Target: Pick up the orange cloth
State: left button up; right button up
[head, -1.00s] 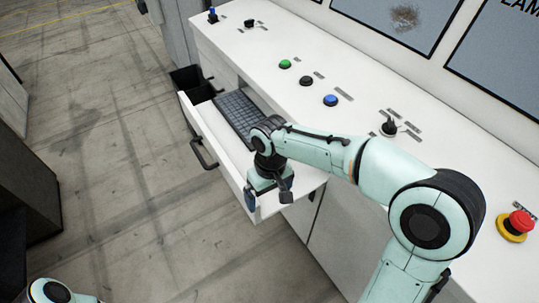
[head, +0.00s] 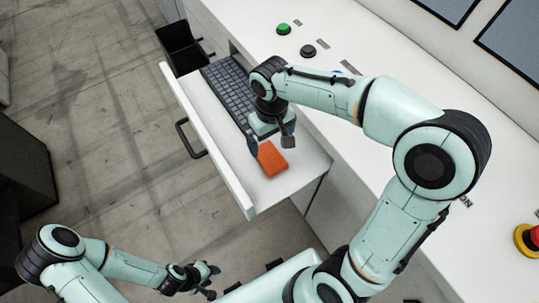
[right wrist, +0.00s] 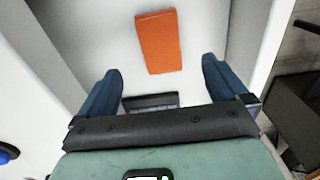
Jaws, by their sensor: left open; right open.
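The orange cloth (head: 271,160), a small folded flat rectangle, lies on the floor of the open white drawer (head: 225,172), near its front end. My right gripper (head: 270,144) is open and empty, above the drawer beside the cloth, and hides part of the cloth's far edge. In the right wrist view the cloth (right wrist: 159,42) lies ahead of the two blue fingers (right wrist: 162,75), roughly centred between them and apart from them. My left gripper (head: 211,282) is open and empty at the bottom of the head view, away from the drawer.
A dark keyboard (head: 228,92) lies in the drawer behind the cloth. The drawer has raised walls and a black handle (head: 188,140). A black bin (head: 180,46) stands at its far end. The white console top carries a green button (head: 283,29) and a red emergency button (head: 530,240).

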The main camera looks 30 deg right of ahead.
aim_at(269, 156)
notch_tip(269, 156, down, 3)
jog(key=shift+f, duration=0.1)
jog(key=shift+w+f, duration=0.2)
jog(key=shift+f, duration=1.3)
jog(key=shift+w+f, duration=0.2)
jog(key=shift+f, duration=1.25)
jog(key=c, duration=1.1)
